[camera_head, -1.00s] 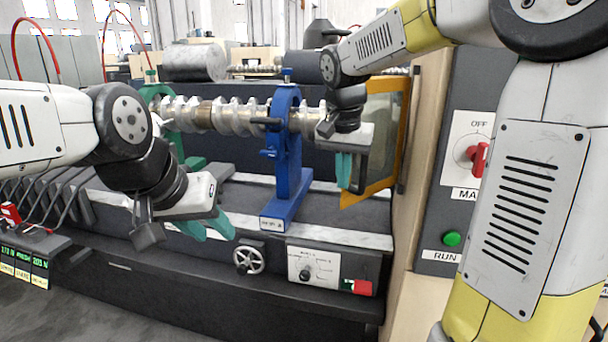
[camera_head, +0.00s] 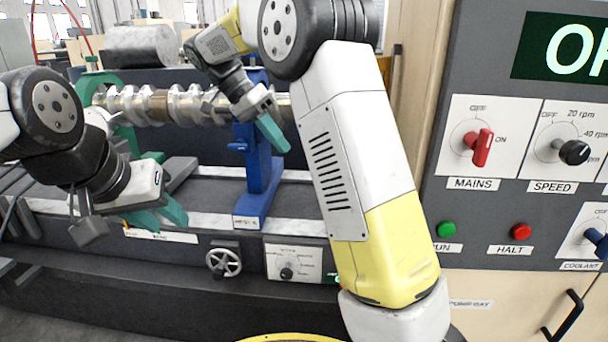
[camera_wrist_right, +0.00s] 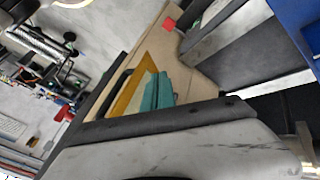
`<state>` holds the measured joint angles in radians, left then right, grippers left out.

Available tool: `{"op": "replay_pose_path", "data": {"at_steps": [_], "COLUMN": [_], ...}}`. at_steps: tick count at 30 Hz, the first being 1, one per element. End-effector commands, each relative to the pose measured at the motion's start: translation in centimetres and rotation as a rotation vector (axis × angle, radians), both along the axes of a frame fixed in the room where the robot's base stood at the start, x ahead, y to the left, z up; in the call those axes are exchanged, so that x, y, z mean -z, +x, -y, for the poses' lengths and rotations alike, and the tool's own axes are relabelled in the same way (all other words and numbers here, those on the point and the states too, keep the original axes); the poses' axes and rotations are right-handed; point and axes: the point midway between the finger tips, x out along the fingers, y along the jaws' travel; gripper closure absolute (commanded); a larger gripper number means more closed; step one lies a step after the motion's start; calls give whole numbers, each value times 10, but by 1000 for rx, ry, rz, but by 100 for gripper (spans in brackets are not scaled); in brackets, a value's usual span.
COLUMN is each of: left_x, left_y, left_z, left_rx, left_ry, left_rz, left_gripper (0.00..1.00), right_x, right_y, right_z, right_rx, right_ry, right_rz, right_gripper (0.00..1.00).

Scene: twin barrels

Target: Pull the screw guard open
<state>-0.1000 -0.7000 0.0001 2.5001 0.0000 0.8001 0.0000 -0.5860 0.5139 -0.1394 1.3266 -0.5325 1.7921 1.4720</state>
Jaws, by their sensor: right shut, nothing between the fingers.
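The screw guard, an orange-framed panel, is mostly hidden behind my right arm in the head view; only a sliver of its orange frame (camera_head: 384,66) shows at the right end of the lathe. In the right wrist view an orange-yellow frame edge (camera_wrist_right: 124,97) lies just beside my teal fingers. My right gripper (camera_head: 273,134) is shut and empty in front of the blue stand, left of the guard; its fingers also show in the right wrist view (camera_wrist_right: 160,91). My left gripper (camera_head: 160,217) looks open and empty, low over the front of the machine at left.
A ridged metal shaft (camera_head: 150,104) lies across the green stand and the blue stand (camera_head: 260,170). A control panel with a red mains knob (camera_head: 479,146) and a black speed knob (camera_head: 573,152) stands at right. A handwheel (camera_head: 223,262) is on the machine front.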

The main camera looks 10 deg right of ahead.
Motion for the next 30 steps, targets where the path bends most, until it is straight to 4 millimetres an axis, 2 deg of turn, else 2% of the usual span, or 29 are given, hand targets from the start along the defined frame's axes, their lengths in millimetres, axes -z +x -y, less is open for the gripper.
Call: {"op": "replay_pose_path", "data": {"at_steps": [3,8,21,25,30], "left_x": [0,0,0,0,0], "left_y": [0,0,0,0,0], "left_z": [0,0,0,0,0], "left_rx": [0,0,0,0,0], "left_ry": [0,0,0,0,0], "left_rz": [0,0,0,0,0], "left_gripper": [64,64,64,64,64], "right_x": [2,14,83,81,81], "right_y": [3,1,-14,-31,-41], "right_z": [-5,4,56,67,75], "right_rx": [28,33,32,30,30], "right_ry": [-34,-39,-36,-36,-36], "right_rz": [12,11,11,14,14], "right_gripper": [100,100,100,100,100]}}
